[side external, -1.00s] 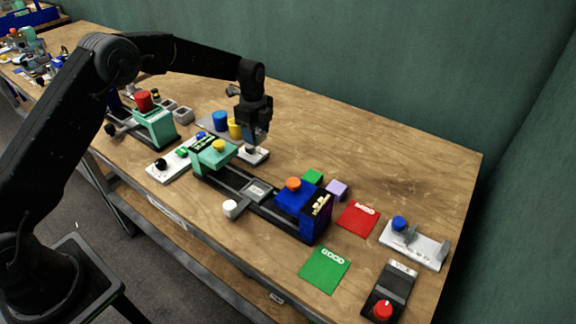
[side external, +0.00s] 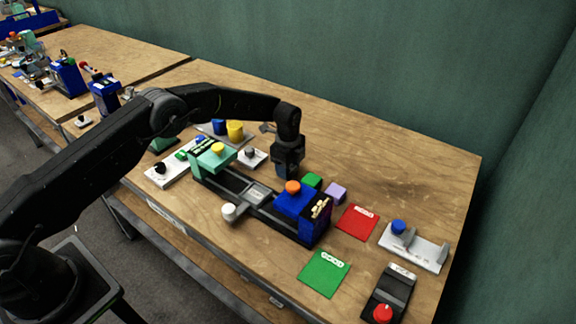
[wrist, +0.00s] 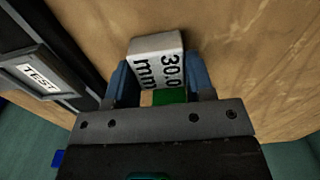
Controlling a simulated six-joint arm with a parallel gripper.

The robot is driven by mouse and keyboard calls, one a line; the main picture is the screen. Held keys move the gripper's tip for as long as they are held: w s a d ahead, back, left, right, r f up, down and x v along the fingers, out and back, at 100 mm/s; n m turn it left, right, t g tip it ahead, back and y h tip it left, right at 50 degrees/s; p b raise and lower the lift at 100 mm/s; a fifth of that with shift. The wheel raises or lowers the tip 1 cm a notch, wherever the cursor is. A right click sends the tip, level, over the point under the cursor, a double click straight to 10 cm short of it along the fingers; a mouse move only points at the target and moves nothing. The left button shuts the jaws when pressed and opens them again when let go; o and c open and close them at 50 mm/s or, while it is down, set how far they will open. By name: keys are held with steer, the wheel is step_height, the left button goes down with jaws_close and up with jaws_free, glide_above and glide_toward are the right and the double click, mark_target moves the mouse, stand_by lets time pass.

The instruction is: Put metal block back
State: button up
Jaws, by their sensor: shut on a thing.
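My gripper (side external: 286,178) is low over the table, behind the long press and just left of a green block (side external: 312,180). In the wrist view, its blue fingers (wrist: 160,84) are shut on a pale metal block (wrist: 157,60) marked "30.0 mm". I cannot make out the metal block in the side view, where the gripper hides it. Something green (wrist: 170,96) shows below the metal block between the fingers.
The press has a blue head (side external: 295,203) with an orange knob and a grey TEST plate (wrist: 40,73). A purple block (side external: 336,193) stands right of the green one. Red (side external: 358,221) and green (side external: 324,273) mats lie further right. Bare wood lies behind the press.

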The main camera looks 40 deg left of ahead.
steer(key=o, duration=1.1)
steer(key=shift+f, duration=0.1)
step_height(320, 180, up, 12)
steer(key=shift+r, duration=0.25)
